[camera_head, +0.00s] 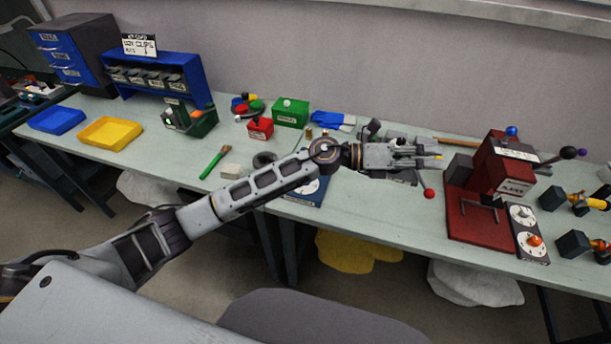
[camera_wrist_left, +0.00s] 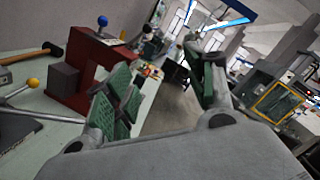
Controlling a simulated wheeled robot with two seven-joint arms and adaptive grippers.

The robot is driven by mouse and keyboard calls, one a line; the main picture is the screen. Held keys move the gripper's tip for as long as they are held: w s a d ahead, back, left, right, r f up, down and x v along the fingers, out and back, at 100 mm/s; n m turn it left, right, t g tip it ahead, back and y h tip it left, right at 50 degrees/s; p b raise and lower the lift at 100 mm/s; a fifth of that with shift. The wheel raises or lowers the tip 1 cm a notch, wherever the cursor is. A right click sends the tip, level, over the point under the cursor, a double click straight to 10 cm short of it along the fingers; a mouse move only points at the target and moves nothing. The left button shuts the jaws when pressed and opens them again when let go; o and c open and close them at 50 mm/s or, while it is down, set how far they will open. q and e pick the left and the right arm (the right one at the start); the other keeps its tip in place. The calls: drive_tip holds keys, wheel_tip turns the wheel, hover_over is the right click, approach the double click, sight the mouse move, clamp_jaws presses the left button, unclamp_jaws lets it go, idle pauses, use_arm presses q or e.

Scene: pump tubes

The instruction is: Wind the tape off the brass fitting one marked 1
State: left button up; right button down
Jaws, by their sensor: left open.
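Two dark blocks carrying yellow-orange cylindrical pieces stand at the right end of the bench in the head view. The upper piece (camera_head: 592,203) and the lower piece (camera_head: 600,245) may be the brass fittings. I cannot read a number 1 on either, and no tape end can be made out. My left gripper (camera_head: 438,158) is held over the bench, left of the red press and apart from both pieces. Its fingers are open and empty. Its green-padded fingers are spread in the left wrist view (camera_wrist_left: 168,88). My right gripper is not in view.
The red press (camera_head: 490,180) with ball-ended levers stands between my left gripper and the dark blocks. A dial panel (camera_head: 528,230) is at its front. A green brush (camera_head: 215,162), a green box (camera_head: 290,112) and a yellow tray (camera_head: 110,132) lie farther left.

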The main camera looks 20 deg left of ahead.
use_arm(q)
drive_tip(key=w+a+f+m+g+y, duration=0.3)
drive_tip(key=a+f+m+g+y, duration=0.1)
drive_tip(key=a+f+m+y, duration=0.7)
drive_tip(key=w+a+y, duration=0.2)
drive_tip(key=a+y, duration=0.2)
drive_tip(key=a, duration=0.5)
drive_tip(key=w+a+n+y, duration=0.1)
drive_tip(key=w+a+y, duration=0.2)
drive_tip(key=a, duration=0.7)
drive_tip(key=shift+w+a+r+t+y, duration=0.15)
drive_tip(key=shift+w+r+t+y, duration=0.2)
drive_tip(key=shift+r+t+y, duration=0.05)
drive_tip(key=shift+f, duration=0.1)
drive_tip(key=shift+f+p, duration=1.25)
drive_tip(key=shift+f, duration=5.6)
drive_tip(key=shift+c, duration=0.2)
